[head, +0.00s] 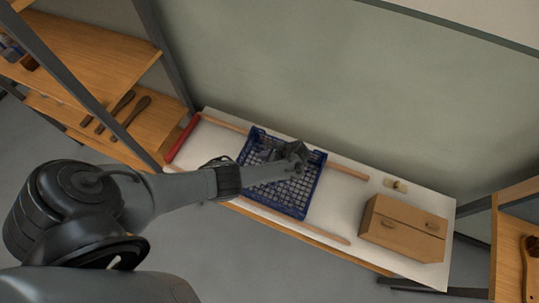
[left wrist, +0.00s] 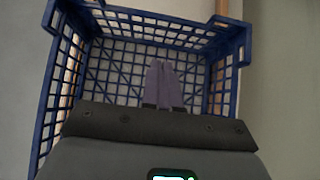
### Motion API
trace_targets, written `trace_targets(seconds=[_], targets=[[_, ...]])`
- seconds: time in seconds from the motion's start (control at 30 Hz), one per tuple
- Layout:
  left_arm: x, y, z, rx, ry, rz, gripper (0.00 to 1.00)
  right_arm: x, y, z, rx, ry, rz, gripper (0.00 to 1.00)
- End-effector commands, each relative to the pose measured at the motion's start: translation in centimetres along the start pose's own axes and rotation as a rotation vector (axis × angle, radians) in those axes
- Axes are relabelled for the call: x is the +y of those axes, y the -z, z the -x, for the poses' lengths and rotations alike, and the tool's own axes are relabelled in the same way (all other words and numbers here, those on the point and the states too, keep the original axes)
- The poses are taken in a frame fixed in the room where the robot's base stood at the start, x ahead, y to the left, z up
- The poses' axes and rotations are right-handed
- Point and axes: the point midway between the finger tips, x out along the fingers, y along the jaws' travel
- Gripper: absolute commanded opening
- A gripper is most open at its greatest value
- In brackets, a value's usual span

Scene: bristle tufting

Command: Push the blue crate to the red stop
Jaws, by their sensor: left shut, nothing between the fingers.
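The blue crate (head: 296,207) is an open plastic lattice box standing on the white-topped bench between two wooden rails. The red stop (head: 183,138) is a bar lying across the bench's left end, with a stretch of bare bench between it and the crate. My left gripper (head: 267,154) is over the crate in the head view, with its fingers together and empty. In the left wrist view its pale purple fingers (left wrist: 160,65) show against the lattice of the crate (left wrist: 47,100), within its walls. Whether they touch the crate cannot be told. My right gripper is not in view.
A wooden rail (head: 347,171) runs along the back and another (head: 318,233) along the front. A brown box (head: 401,230) and a small pale block with a knob (head: 396,185) are at the bench's right. Shelves with brushes (head: 130,118) stand at the left.

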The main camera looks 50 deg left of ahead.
Motion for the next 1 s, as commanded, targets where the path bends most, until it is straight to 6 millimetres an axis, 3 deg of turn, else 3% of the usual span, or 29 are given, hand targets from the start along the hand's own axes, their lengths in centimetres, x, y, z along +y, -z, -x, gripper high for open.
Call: trace_targets(seconds=[0.03,0.3,0.53,1.0], targets=[[0.1,0.3,-1.3,-0.001,-0.002,0.001,0.00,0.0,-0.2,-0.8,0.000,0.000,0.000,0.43],[0.1,0.2,-6.2,-0.001,-0.002,0.001,0.00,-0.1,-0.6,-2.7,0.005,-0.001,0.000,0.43],[0.0,-2.1,-7.6,0.001,0.000,0.001,0.00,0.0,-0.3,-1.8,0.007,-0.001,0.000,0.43],[0.0,-2.8,-8.3,0.002,0.000,0.000,0.00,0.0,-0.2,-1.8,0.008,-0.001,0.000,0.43]])
